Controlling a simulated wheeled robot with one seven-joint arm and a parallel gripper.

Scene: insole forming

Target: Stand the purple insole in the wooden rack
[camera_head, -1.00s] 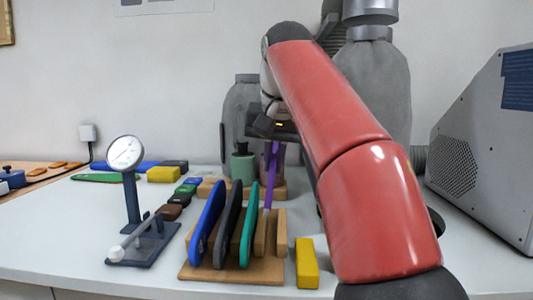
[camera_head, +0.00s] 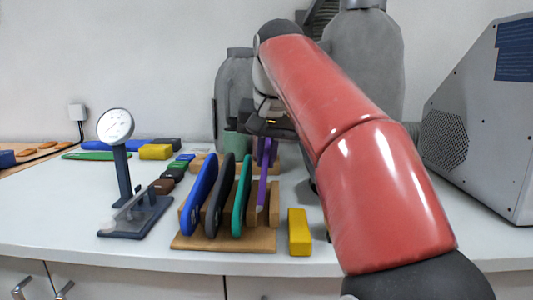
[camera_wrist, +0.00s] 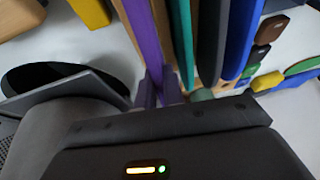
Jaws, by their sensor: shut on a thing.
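The purple insole (camera_head: 263,182) is upright at the right end of the wooden rack (camera_head: 225,241), its lower part between two wooden dividers. I cannot tell whether it touches the rack's base. My gripper (camera_head: 268,140) is shut on its upper end, partly hidden behind my red arm. In the wrist view, the purple insole (camera_wrist: 142,38) runs up from my gripper's fingertips (camera_wrist: 158,88). A teal insole (camera_head: 241,198), a dark grey insole (camera_head: 219,197) and a blue insole (camera_head: 198,199) stand in the rack to its left.
A yellow block (camera_head: 299,232) lies just right of the rack. A dial gauge on a stand (camera_head: 116,126) stands to the left. Several coloured blocks lie behind it. A grey machine (camera_head: 480,130) fills the right. Grey bottle-like shapes (camera_head: 365,60) stand behind.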

